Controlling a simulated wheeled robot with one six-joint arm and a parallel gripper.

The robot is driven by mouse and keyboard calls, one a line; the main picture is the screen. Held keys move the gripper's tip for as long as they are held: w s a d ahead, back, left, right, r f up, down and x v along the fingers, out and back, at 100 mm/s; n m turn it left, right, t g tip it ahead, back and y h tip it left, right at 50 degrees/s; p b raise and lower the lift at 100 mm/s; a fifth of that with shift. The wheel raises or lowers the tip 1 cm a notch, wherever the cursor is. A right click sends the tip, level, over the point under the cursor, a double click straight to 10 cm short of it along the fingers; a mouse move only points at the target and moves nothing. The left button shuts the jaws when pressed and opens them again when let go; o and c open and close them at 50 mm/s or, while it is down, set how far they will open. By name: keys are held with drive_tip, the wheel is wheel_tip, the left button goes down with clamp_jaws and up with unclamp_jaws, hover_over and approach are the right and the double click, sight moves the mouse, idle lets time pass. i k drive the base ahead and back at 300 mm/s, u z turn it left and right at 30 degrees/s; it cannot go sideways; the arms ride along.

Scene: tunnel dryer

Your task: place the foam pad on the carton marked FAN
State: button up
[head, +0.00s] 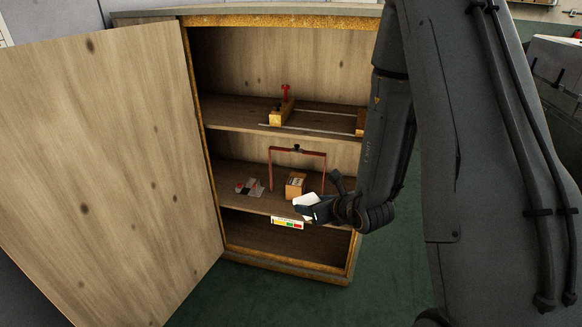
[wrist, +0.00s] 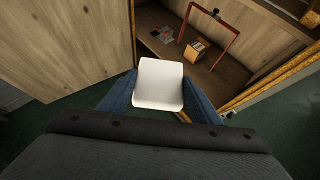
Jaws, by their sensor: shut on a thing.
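The white foam pad (wrist: 160,85) is between the two fingers of my gripper (wrist: 159,98), which is shut on it. The pad also shows in the head view (head: 307,203), with my gripper (head: 316,208) at the front of the cabinet's middle shelf. A small brown carton (head: 295,184) stands on that shelf, behind the pad and beneath a red frame. It shows in the wrist view (wrist: 196,50) too, beyond the pad and apart from it. The carton has a label, but its lettering is too small to read.
The red frame (head: 298,153) stands around the carton with a dark knob on top. Small grey and red items (head: 249,187) lie left of it. The open cabinet door (head: 110,165) is at left. A coloured label strip (head: 287,223) is on the shelf edge. An upper shelf (head: 235,112) holds a wooden fixture.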

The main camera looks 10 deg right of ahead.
sight(296, 179)
drive_tip(key=i, duration=1.1)
drive_tip(key=u, duration=0.9)
